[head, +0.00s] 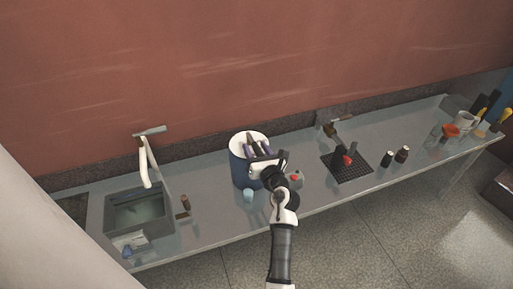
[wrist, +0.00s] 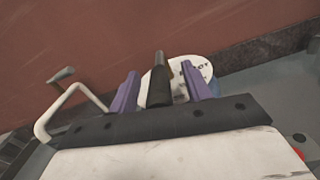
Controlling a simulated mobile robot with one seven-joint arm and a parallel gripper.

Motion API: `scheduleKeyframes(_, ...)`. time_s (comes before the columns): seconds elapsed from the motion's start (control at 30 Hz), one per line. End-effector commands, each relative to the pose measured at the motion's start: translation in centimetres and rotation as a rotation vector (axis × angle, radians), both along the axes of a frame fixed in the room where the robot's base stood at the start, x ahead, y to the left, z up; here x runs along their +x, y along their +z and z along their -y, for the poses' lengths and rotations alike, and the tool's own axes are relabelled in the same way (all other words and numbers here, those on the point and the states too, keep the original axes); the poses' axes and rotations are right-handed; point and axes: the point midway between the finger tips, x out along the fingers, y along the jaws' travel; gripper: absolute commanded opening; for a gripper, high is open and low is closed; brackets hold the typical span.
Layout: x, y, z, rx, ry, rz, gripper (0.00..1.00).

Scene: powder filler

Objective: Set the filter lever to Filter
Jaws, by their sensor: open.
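The powder filler (head: 238,170) is a dark blue cylinder with a white top, standing on the bench left of centre. Its white top with dark lettering shows in the wrist view (wrist: 203,70); I cannot read the lettering. A dark lever (head: 251,139) stands on the top; it also shows in the wrist view (wrist: 158,82). My gripper (head: 259,149) reaches over the filler with its purple fingers open. In the wrist view my gripper (wrist: 160,72) has one finger on each side of the lever, with gaps between. Which setting the lever is at cannot be told.
A sink (head: 140,212) with a pale tap (head: 146,165) lies to the left. A pale blue cup (head: 248,195) stands in front of the filler. The wall is close behind.

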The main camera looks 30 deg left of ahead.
Motion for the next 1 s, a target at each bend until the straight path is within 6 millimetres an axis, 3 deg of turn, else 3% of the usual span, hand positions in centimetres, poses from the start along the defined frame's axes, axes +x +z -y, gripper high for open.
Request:
scheduleKeyframes(0.27, 0.05, -0.02, -0.09, 0.0, 0.0, 0.0, 0.46)
scheduleKeyframes(0.6, 0.04, -0.01, -0.06, 0.0, 0.0, 0.0, 0.01)
scheduleKeyframes(1.0, 0.48, -0.14, -0.01, 0.0, 0.024, 0.001, 0.0)
